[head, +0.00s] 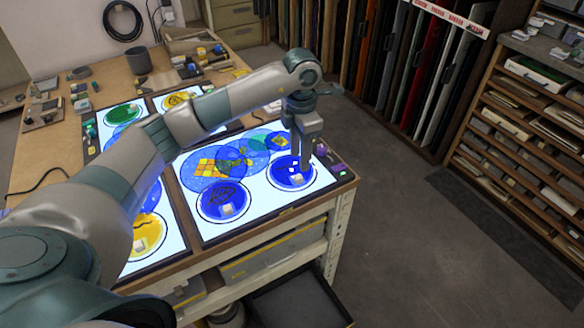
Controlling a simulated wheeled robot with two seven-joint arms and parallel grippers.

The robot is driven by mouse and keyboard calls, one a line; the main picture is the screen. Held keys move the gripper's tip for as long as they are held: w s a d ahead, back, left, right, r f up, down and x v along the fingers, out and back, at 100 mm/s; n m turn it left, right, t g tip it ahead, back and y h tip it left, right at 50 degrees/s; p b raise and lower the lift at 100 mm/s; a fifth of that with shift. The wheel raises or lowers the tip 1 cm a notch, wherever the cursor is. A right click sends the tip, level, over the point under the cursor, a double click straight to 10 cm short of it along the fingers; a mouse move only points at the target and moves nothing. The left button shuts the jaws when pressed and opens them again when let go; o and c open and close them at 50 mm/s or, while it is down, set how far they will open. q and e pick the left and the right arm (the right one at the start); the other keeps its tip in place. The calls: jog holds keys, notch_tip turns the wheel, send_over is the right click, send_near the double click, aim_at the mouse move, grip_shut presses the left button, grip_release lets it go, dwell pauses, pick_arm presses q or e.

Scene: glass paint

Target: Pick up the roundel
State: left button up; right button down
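Several round glass roundels lie on lit panels on the bench. A deep blue roundel (281,179) with small white marks lies inside a black ring at the right end of the near panel. My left gripper (305,167) points down over this roundel, its fingertips at or just above the glass. I cannot tell whether they touch it or how far apart they are. Another blue roundel (211,205) with dark lines and a pale block lies at the panel's front. A yellow roundel (146,229) and a green one (121,114) lie further left. My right gripper is out of view.
Overlapping translucent blue and green discs (238,158) with yellow patterns lie behind the blue roundels. A small dark device (328,157) sits at the panel's right edge. My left arm hides part of the bench. Open floor (410,235) lies to the right, before the shelves.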

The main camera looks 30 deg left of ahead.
aim_at(298, 177)
pick_arm(q)
jog(key=shift+f, duration=0.55)
jog(key=shift+s+f+p, duration=0.2)
jog(key=shift+f+p, duration=0.5)
jog(key=shift+p, duration=0.15)
jog(key=f, duration=0.1)
jog(key=f+p, duration=0.1)
jog(key=f, duration=0.1)
jog(key=shift+s+p, duration=0.2)
jog(key=shift+p, duration=0.1)
jog(key=shift+w+f, duration=0.1)
jog(key=shift+f, duration=0.35)
grip_shut()
